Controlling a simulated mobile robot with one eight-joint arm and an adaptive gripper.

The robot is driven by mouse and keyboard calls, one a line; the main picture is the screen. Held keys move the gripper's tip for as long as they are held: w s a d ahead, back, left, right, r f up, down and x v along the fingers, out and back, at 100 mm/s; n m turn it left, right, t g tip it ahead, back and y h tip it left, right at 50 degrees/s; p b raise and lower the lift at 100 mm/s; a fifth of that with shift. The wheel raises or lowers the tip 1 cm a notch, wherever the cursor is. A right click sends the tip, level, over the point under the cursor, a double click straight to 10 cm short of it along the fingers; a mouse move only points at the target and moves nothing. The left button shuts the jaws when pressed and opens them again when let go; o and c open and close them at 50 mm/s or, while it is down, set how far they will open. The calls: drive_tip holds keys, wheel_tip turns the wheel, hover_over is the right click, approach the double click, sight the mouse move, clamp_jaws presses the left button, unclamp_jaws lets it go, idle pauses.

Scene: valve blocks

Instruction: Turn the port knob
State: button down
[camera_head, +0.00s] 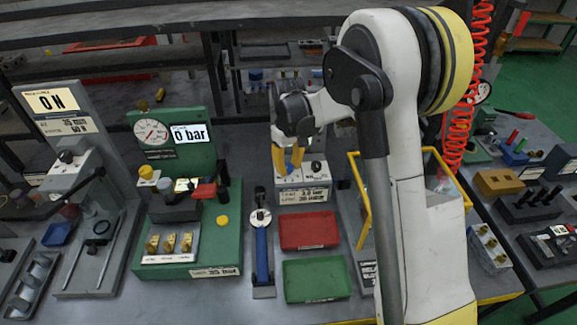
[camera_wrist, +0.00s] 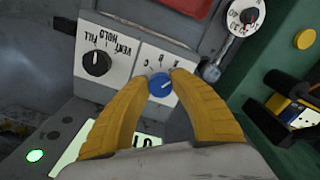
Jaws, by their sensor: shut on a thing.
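The port knob (camera_wrist: 160,85) is a small blue knob with a white pointer line, on a white panel with letters around it. In the wrist view my gripper's (camera_wrist: 163,80) two yellow fingers close on it from both sides. In the head view my gripper (camera_head: 288,160) points down at the back of a grey valve block (camera_head: 303,185), and its fingers hide the blue knob there. A black knob (camera_wrist: 96,64) marked FILL, HOLD and VENT sits beside the port knob on the same block. My fingers partly cover a lit display (camera_wrist: 75,152).
A red tray (camera_head: 308,231) and a green tray (camera_head: 316,280) lie in front of the block. A blue-handled tool (camera_head: 262,250) lies left of them. A green gauge station (camera_head: 190,235) reading 0 bar stands further left. A yellow frame (camera_head: 359,200) stands close on the right.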

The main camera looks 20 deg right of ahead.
sight(289, 167)
drive_tip(key=shift+n, duration=1.1)
drive_tip(key=c, duration=1.1)
unclamp_jaws()
drive_tip(key=shift+o, duration=0.2)
wheel_tip(289, 167, up, 12)
drive_tip(key=shift+r, duration=0.1)
